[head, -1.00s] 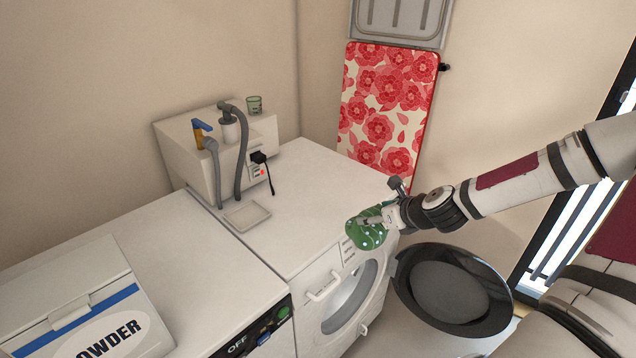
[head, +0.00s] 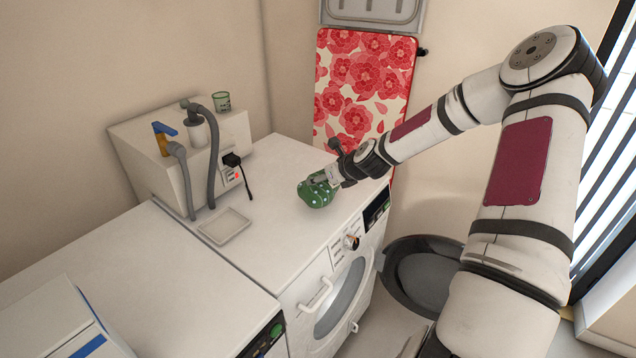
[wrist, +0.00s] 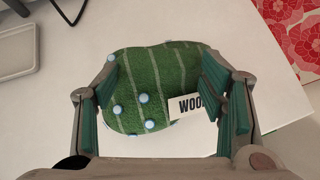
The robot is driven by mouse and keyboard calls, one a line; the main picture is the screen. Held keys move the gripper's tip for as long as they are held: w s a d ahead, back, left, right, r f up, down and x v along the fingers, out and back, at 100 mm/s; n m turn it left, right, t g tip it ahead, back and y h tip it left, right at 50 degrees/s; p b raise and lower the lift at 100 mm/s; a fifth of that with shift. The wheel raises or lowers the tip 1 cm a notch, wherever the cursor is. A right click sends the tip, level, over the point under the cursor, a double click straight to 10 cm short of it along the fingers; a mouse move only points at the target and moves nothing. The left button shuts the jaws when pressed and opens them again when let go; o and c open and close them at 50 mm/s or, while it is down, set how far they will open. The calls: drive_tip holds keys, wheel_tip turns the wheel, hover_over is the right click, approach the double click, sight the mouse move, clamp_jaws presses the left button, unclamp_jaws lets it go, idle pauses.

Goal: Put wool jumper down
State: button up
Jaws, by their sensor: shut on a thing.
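The wool jumper (head: 316,192) is a green bundle with pale stripes and light blue dots. In the wrist view the jumper (wrist: 155,85) carries a white label that reads "WOO", the rest hidden by a finger. My gripper (head: 328,180) is shut on the jumper, with a finger on each side of it. The jumper is over the white top of the washing machine (head: 275,185), near its front edge. I cannot tell whether it touches the top.
A shallow white tray (head: 225,226) and a box with hoses (head: 150,160) stand at the back left. A floral ironing board (head: 362,85) leans on the wall behind. The machine top left of the jumper is clear.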

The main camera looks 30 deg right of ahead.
sight(319, 172)
drive_tip(key=w, duration=0.3)
drive_tip(key=shift+d+f, duration=0.1)
drive_tip(key=shift+d, duration=0.05)
drive_tip(key=shift+f, duration=1.75)
drive_tip(key=o, duration=1.9)
drive_tip(key=shift+f, duration=0.15)
drive_tip(key=shift+o, duration=0.2)
